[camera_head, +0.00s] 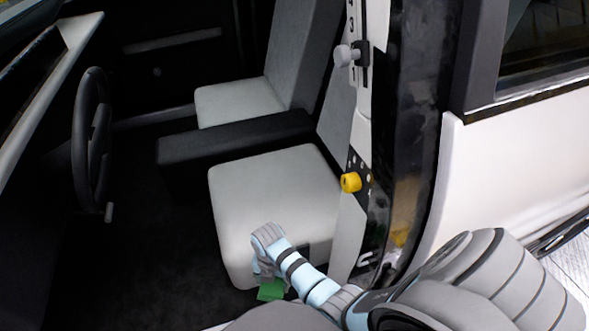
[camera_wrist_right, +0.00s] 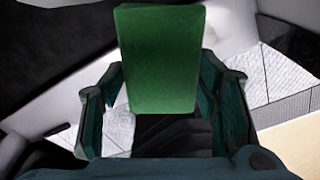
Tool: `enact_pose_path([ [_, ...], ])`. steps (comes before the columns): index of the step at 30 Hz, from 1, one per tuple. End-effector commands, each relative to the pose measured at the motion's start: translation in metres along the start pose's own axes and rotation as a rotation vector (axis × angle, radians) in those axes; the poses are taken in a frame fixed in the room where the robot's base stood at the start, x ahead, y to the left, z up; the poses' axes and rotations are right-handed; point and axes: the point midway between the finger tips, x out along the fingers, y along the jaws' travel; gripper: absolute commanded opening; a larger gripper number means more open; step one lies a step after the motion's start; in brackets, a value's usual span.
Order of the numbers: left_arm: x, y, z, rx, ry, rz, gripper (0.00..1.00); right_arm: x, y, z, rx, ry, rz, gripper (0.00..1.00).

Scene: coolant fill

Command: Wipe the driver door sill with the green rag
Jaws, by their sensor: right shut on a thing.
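The green rag (camera_head: 271,289) hangs at the end of my right gripper (camera_head: 266,270), low in front of the driver seat's near edge. In the right wrist view the rag (camera_wrist_right: 160,60) stands out as a flat green block between the two dark fingers, which are shut on it. The driver door sill shows as a pale band (camera_wrist_right: 55,95) behind the rag in the right wrist view. In the head view it is mostly hidden by my right arm. I cannot tell whether the rag touches the sill. My left gripper is not in view.
The pale driver seat (camera_head: 275,195) is just behind my right gripper. The steering wheel (camera_head: 90,140) is at the left. The door pillar (camera_head: 415,130) and a yellow knob (camera_head: 351,182) stand to the right. Dark open floor (camera_head: 150,260) lies left of the seat.

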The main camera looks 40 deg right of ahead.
Motion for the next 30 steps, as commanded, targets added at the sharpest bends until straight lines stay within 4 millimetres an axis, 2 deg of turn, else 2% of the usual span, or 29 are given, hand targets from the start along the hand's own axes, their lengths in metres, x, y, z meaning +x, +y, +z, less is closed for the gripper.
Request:
enact_pose_path([
  [1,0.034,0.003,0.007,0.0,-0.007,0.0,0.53,0.045,-0.014,0.003,0.056,0.0,-0.007,0.34],
  [3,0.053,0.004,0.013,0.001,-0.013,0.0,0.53,0.077,-0.032,0.005,0.139,-0.001,-0.009,0.34],
  [6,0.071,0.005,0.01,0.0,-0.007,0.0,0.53,0.108,-0.05,0.006,0.227,-0.005,-0.009,0.34],
  [9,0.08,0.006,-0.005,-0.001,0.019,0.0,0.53,0.122,-0.06,0.007,0.276,-0.008,-0.009,0.34],
  [12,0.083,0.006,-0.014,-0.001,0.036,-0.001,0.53,0.127,-0.064,0.007,0.293,-0.008,-0.008,0.34],
  [16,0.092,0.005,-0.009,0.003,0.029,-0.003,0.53,0.135,-0.064,0.007,0.294,-0.008,-0.008,0.34],
  [20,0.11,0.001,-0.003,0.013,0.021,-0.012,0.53,0.152,-0.064,0.007,0.293,-0.009,-0.007,0.34],
  [25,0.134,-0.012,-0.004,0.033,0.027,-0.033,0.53,0.174,-0.065,0.006,0.292,-0.008,-0.009,0.34],
  [30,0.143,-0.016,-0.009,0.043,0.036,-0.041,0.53,0.182,-0.065,0.006,0.291,-0.008,-0.009,0.34],
])
